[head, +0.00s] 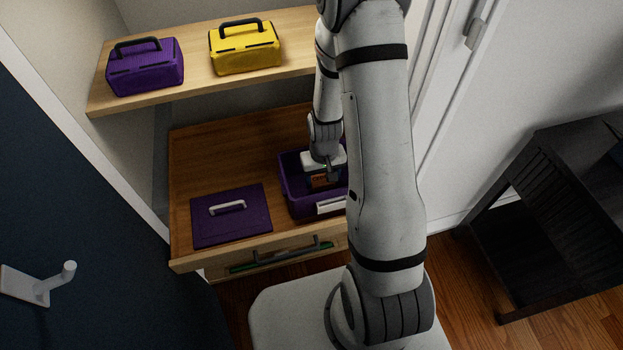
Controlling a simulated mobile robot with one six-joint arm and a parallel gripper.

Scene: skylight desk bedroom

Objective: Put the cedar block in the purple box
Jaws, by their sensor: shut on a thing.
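The open purple box (297,205) stands on the wooden drawer top, with a white handle on its front side. My gripper (325,175) reaches down into the box from above. It is shut on a small orange-brown block (319,182), which looks like the cedar block. The block shows inside the box's walls; I cannot tell whether it touches the bottom. My arm hides the right part of the box.
A flat purple lid (232,226) with a white handle lies left of the box. A purple case (146,72) and a yellow case (246,55) stand on the shelf (190,82) above. A dark side table (560,190) stands at right.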

